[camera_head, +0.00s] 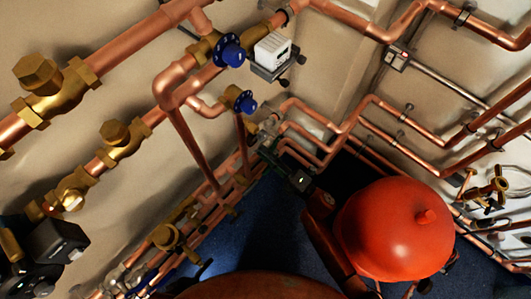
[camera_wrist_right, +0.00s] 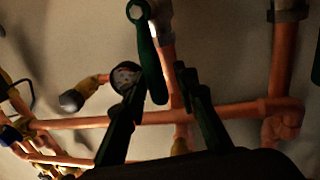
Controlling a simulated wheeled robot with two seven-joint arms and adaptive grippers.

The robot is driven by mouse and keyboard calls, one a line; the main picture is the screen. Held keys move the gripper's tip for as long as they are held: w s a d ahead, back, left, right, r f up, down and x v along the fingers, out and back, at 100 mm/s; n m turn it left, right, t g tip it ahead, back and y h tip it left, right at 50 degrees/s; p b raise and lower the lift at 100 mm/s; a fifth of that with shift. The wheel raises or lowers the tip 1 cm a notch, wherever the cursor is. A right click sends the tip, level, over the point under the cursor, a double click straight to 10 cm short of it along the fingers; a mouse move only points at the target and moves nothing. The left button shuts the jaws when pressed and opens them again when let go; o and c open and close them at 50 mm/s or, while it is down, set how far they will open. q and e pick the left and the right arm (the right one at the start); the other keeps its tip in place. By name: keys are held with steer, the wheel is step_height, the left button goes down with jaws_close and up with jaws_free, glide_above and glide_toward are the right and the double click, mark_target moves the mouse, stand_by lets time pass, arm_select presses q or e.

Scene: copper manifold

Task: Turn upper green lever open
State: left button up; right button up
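The green lever (camera_wrist_right: 147,50) shows in the right wrist view, with a round eye at its top end and its shaft running down a copper pipe. My right gripper (camera_wrist_right: 160,80) is open, with one dark finger on each side of the lever's lower end. I cannot tell whether a finger touches it. In the head view my right gripper (camera_head: 267,153) reaches the pipes near the wall corner, and the lever cannot be made out there.
A round gauge (camera_wrist_right: 126,77) sits close to my left-hand finger in the wrist view. A horizontal copper pipe (camera_wrist_right: 235,113) crosses behind the fingers. In the head view, a red tank (camera_head: 395,230) stands close to my right arm, and blue knobs (camera_head: 230,52) are on pipes above.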

steer(key=shift+o, duration=0.2)
steer(key=shift+d, duration=0.1)
steer(key=v, duration=0.7)
steer(key=shift+s+d, duration=0.1)
steer(key=shift+d, duration=0.05)
stand_by(0.3)
